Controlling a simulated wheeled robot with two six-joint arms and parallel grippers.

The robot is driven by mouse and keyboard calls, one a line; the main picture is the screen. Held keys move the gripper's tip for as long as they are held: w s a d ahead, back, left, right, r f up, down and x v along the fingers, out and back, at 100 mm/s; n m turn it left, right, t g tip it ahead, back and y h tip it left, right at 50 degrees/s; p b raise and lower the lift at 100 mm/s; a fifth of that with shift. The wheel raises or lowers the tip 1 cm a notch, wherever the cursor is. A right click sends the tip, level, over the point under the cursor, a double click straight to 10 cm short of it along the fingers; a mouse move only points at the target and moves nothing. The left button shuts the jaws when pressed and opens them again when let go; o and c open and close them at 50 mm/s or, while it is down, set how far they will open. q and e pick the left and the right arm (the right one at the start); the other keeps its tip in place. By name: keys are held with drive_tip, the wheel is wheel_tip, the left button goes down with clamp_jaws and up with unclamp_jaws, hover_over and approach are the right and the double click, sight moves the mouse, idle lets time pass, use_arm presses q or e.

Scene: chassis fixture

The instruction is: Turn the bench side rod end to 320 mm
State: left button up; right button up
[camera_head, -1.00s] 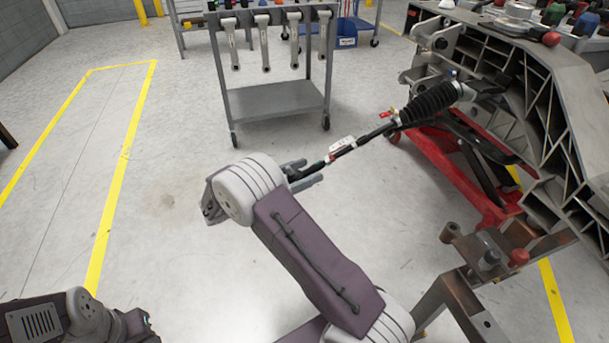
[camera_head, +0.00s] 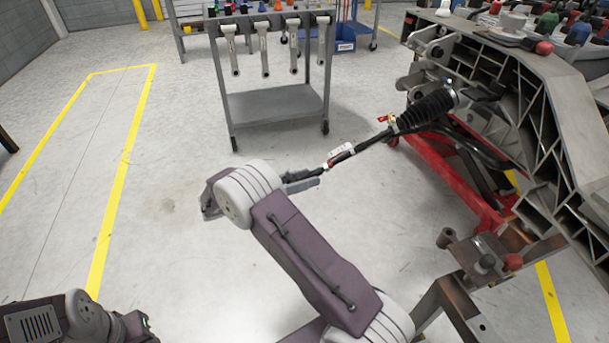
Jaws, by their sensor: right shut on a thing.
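The tie rod (camera_head: 364,146) runs from the black ribbed boot (camera_head: 428,108) on the metal frame down and left toward my right gripper. A white tag (camera_head: 340,154) and a red mark sit on it near its outer end. My right gripper (camera_head: 302,181) is shut on the rod end, which is mostly hidden by the fingers and wrist. No length reading can be made out. My left arm shows at the bottom left corner, but its fingers do not show.
The large chassis frame (camera_head: 560,130) fills the right side, with a red lift (camera_head: 452,172) beneath it. A brown stand with a clamp (camera_head: 484,255) is at lower right. A grey tool cart (camera_head: 275,103) with hanging wrenches stands behind. The floor at left is clear.

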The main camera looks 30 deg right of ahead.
drive_tip(key=shift+w+n+g+y+p, duration=0.2)
drive_tip(key=shift+n+g+y+p, duration=0.1)
drive_tip(key=shift+n+g+p, duration=0.5)
drive_tip(key=shift+g, duration=0.6)
drive_tip(key=shift+f, duration=0.1)
drive_tip(key=shift+s, duration=0.1)
drive_tip(key=o, duration=1.3)
drive_tip(key=shift+c, duration=0.2)
drive_tip(key=shift+f, duration=0.1)
